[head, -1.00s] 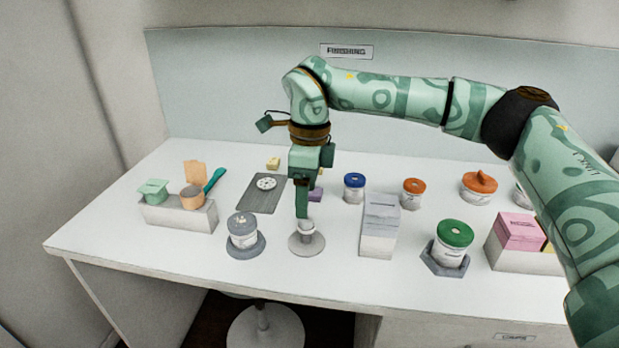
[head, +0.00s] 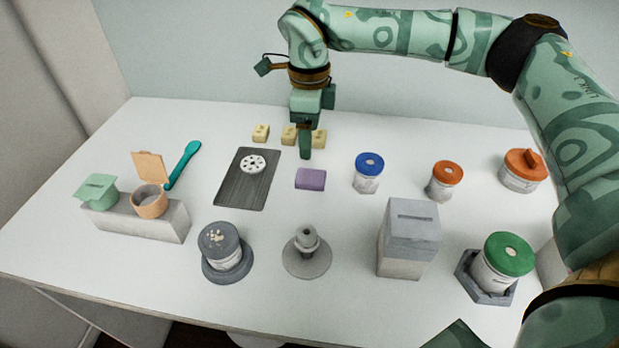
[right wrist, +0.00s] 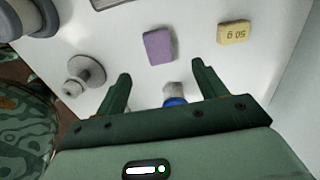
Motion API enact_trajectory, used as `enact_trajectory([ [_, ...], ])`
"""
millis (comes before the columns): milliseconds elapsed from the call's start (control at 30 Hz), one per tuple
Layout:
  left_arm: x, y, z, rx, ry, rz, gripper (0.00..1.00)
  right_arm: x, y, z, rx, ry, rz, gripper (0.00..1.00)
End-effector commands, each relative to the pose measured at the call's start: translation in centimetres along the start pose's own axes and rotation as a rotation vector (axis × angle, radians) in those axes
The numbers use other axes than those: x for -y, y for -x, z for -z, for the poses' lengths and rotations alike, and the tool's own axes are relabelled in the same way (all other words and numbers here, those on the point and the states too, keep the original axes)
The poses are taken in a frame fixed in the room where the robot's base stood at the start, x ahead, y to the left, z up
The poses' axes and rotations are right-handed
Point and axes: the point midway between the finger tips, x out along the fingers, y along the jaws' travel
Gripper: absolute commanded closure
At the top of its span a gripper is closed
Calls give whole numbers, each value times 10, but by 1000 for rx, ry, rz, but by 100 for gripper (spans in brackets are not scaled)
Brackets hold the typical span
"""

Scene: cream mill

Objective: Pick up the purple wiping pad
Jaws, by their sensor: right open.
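The purple wiping pad (head: 310,179) lies flat on the white table, right of the dark grey board. It also shows in the right wrist view (right wrist: 158,46), ahead of and between the spread fingers, clear of both. My right gripper (head: 305,155) points down above the table, just behind the pad in the head view. In the right wrist view its jaws (right wrist: 160,88) are open with nothing between them. My left gripper is not in view.
Several yellow blocks (head: 261,132) stand behind the pad. The dark board (head: 234,190) is left, a blue-lidded jar (head: 368,172) right, a grey spindle stand (head: 307,252) in front. A grey box (head: 408,238) and green-lidded jar (head: 504,262) stand front right. Bare table surrounds the pad.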

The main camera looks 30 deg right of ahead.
Motion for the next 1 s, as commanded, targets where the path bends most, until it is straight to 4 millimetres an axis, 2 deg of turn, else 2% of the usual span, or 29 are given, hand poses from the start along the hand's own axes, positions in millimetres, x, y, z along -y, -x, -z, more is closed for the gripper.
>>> enact_trajectory([
  [33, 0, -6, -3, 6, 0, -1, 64, 0, -18, 0, -4, 0, -6, 29],
  [133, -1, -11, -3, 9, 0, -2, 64, 0, -36, 0, -3, -1, -5, 29],
  [433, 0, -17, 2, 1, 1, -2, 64, -1, -59, 1, -1, -1, -2, 29],
  [700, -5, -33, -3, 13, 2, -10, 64, -4, -101, 4, -1, 0, -2, 29],
  [933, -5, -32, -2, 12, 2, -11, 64, -4, -102, 4, 1, 0, 1, 29],
  [967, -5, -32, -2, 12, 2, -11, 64, -4, -102, 4, 1, 0, 1, 35],
  [1000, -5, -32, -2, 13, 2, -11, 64, -4, -102, 4, 1, 0, 1, 46],
])
